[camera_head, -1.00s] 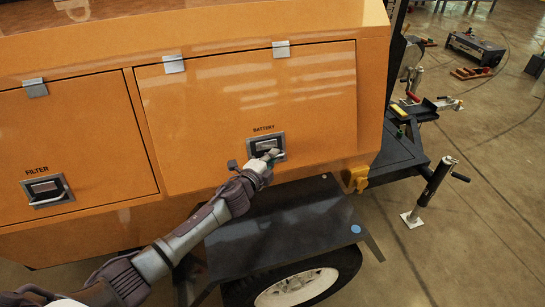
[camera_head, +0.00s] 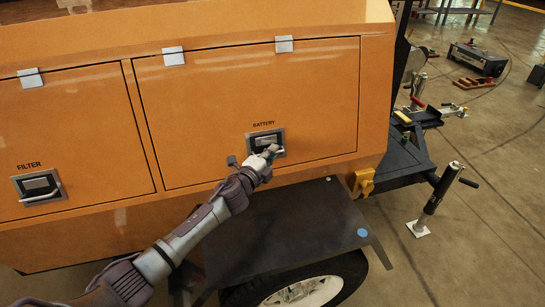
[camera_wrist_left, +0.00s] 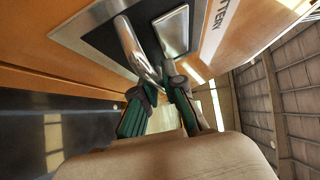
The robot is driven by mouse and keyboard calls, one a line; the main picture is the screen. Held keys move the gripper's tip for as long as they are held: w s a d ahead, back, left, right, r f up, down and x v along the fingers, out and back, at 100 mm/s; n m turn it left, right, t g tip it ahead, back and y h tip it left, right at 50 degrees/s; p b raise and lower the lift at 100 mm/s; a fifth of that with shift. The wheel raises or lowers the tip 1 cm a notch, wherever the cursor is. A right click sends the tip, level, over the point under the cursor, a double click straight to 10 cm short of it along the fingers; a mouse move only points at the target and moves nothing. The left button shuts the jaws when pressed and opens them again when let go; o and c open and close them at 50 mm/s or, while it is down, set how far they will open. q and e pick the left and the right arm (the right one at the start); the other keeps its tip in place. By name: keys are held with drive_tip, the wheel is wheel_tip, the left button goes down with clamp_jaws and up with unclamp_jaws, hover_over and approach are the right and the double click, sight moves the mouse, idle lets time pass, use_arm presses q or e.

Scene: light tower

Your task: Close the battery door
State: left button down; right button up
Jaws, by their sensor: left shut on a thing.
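The orange battery door (camera_head: 215,95) is a large panel on the machine's side, under two metal hinges at its top edge. It looks flush, or nearly flush, with the panel around it. Its latch (camera_head: 258,139) is a dark recessed plate with a metal handle, below the word BATTERY. My left gripper (camera_head: 272,152) is at the latch's lower right, shut on the handle. In the left wrist view, the green-and-grey fingers (camera_wrist_left: 163,85) are at the metal handle bar (camera_wrist_left: 138,48). The fingers partly hide the latch. My right gripper is not in view.
The filter door (camera_head: 75,140) with its own latch (camera_head: 39,187) is to the left.

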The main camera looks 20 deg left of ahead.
use_arm(q)
drive_tip(key=shift+a, duration=0.25)
drive_tip(key=c, duration=1.2)
unclamp_jaws()
drive_tip(key=shift+w+f, duration=0.1)
drive_tip(key=shift+w, duration=0.1)
drive_tip(key=shift+c, duration=0.2)
drive_tip(key=v, duration=1.2)
